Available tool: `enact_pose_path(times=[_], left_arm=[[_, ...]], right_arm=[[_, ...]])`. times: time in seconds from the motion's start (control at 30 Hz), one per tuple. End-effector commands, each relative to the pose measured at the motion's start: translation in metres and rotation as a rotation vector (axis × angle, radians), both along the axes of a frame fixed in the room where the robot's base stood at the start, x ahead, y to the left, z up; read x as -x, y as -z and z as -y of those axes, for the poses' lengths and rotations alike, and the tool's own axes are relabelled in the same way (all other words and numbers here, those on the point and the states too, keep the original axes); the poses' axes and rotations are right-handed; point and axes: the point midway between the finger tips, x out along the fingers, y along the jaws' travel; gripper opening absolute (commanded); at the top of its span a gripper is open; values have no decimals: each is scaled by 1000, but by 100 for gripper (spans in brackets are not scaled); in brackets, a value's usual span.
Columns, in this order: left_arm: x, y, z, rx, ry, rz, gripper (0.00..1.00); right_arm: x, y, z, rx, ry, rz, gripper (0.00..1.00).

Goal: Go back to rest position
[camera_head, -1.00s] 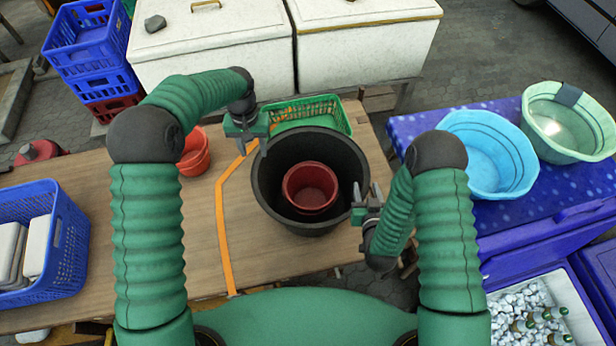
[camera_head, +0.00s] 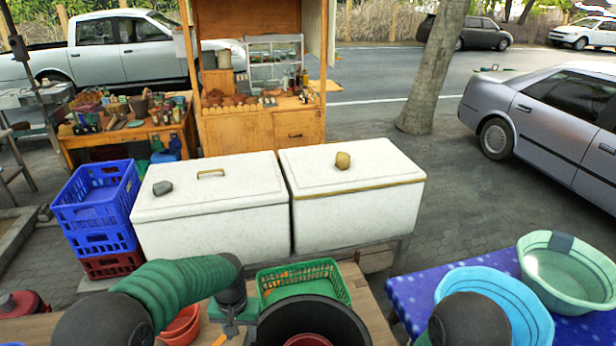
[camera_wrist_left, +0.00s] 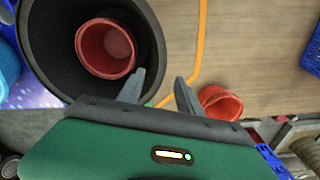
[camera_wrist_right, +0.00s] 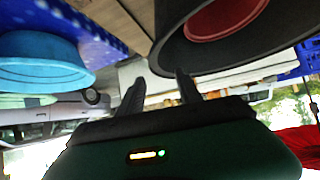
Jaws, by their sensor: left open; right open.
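My left gripper (camera_head: 228,322) is at the bottom of the head view, left of the large black tub (camera_head: 283,312). Its open fingers (camera_wrist_left: 160,90) show in the left wrist view with nothing between them, close to the tub's rim. A red pot (camera_wrist_left: 106,48) sits inside the black tub. My right gripper is out of the head view. In the right wrist view its fingers (camera_wrist_right: 160,86) are apart and empty, next to the tub's dark outer wall (camera_wrist_right: 172,45).
Two white chests (camera_head: 215,205) stand beyond the table. Blue (camera_head: 530,310) and green (camera_head: 560,275) basins sit on the right-hand table.

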Motion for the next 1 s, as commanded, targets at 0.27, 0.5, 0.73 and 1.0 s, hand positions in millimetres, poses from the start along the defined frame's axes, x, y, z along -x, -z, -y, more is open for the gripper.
enact_pose_path(times=[0.27,0.5,0.73,1.0], left_arm=[[93,-28,-16,-3,7,90,42],[167,-32,-28,8,-21,155,42],[191,31,-30,14,-33,175,42],[191,86,-30,14,-33,174,42]], right_arm=[[41,-57,15,17,0,-348,42],[110,-104,28,22,28,-607,42],[142,-57,31,21,39,-706,42],[141,-2,31,21,39,-704,42]])
